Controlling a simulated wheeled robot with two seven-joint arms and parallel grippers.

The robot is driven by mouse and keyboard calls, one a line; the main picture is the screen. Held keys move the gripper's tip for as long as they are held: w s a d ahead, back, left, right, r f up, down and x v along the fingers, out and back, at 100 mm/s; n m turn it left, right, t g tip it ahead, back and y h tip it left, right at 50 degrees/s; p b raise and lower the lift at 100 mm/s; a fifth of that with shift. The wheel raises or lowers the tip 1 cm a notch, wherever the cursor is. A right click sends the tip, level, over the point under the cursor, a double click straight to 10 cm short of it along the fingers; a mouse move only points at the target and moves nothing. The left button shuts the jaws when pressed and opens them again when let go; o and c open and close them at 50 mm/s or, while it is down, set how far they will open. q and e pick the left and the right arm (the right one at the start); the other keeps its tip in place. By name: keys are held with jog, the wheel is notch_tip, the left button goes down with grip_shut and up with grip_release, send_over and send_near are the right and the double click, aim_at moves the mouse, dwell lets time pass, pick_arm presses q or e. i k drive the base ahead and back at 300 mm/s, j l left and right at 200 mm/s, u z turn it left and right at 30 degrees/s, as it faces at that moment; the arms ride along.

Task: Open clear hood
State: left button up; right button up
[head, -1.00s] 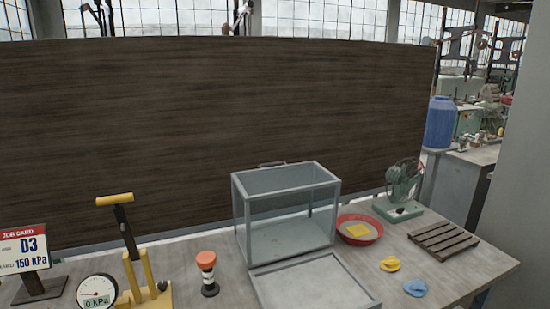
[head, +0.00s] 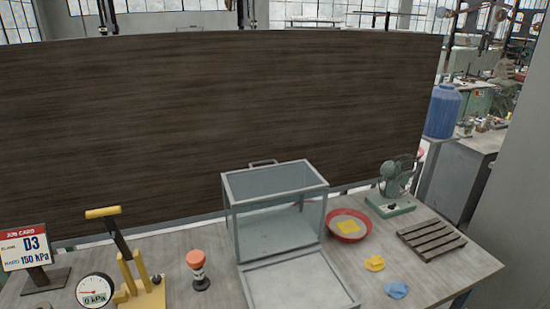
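The clear hood (head: 231,222) is a box with a grey frame and see-through panels, standing near the back of the bench. A dark handle (head: 263,162) shows at its back top edge. A flat grey-framed panel (head: 298,283) lies in front of the box, against its lower front edge. The box looks empty, and I cannot tell how the hood and panel are hinged. Neither of my grippers is in view.
On the bench (head: 220,258), left of the hood, are a job card (head: 24,247), a gauge (head: 95,290), a yellow-handled lever (head: 125,250) and an orange-topped post (head: 198,270). To its right are a red bowl (head: 364,234), a green fan (head: 393,190), a slatted rack (head: 431,240), and yellow (head: 374,263) and blue (head: 397,290) lumps.

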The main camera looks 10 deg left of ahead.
aim_at(257, 239)
jog(key=i+l+u, duration=0.3)
jog(key=l, duration=0.35)
jog(key=i+l+u, duration=0.15)
jog(key=i+l, duration=0.15)
jog(key=i+l+u, duration=0.15)
jog(key=l, duration=0.3)
